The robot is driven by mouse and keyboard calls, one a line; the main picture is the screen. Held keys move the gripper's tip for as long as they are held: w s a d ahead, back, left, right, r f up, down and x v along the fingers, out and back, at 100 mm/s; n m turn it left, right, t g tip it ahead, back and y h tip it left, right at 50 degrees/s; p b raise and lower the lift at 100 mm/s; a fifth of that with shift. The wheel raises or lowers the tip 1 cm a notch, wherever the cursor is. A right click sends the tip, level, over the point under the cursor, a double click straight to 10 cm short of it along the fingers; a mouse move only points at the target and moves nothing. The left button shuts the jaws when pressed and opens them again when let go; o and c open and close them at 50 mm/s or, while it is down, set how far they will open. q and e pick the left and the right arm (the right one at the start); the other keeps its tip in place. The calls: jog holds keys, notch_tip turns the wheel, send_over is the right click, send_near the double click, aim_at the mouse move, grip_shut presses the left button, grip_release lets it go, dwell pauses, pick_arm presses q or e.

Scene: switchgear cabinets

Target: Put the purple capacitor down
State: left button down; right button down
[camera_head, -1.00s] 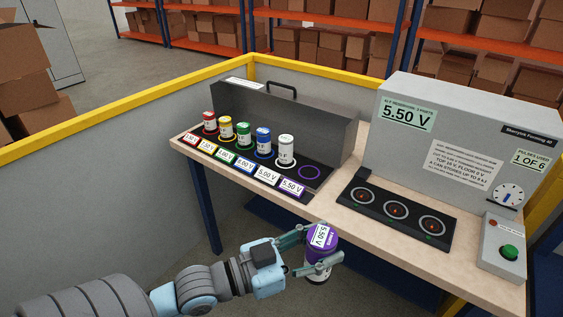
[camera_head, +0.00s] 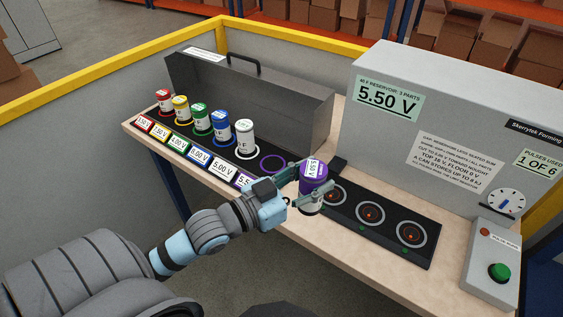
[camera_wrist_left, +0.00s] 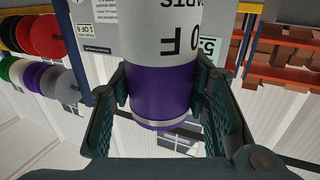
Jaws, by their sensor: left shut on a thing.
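The purple capacitor (camera_head: 313,178) has a purple top, a white lower body and a 5.50 V label. My left gripper (camera_head: 312,192) is shut on it and holds it upright at the left end of the black socket panel (camera_head: 385,242), over or just in front of the left socket. I cannot tell whether its base touches anything. In the left wrist view the capacitor (camera_wrist_left: 160,85) sits between both fingers (camera_wrist_left: 158,100). The empty purple ring (camera_head: 272,163) on the rack is just left of it. My right gripper is not in view.
Red, yellow, green, blue and white capacitors (camera_head: 245,138) stand on the rack with voltage labels in front. A grey machine (camera_head: 440,140) reading 5.50 V stands behind the sockets. A box with a green button (camera_head: 499,271) is at the right. The middle (camera_head: 369,214) and right sockets look empty.

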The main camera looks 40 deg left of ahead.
pick_arm(q)
jog(key=w+a+r+n+y+b, duration=0.2)
jog(key=w+a+n+y+b, duration=0.45)
jog(key=w+a+y, duration=0.55)
jog(key=w+a+r+n+g+y+b, duration=0.2)
jog(key=a+r+n+g+y+b, duration=0.15)
jog(key=a+r+n+y, duration=0.45)
jog(key=shift+m+g+h, duration=0.3)
jog(key=shift+m+g, duration=0.05)
jog(key=shift+m, duration=0.2)
jog(key=f+b, duration=0.1)
jog(key=f, duration=0.6)
jog(key=a+f+b, duration=0.1)
jog(key=f, duration=0.6)
jog(key=f+b, duration=0.1)
jog(key=f, duration=0.5)
jog(key=shift+a+f, duration=0.2)
jog(key=shift+f, duration=0.2)
jog(key=c, duration=0.9)
grip_release()
jog(key=shift+c, duration=0.2)
jog(key=shift+s, duration=0.1)
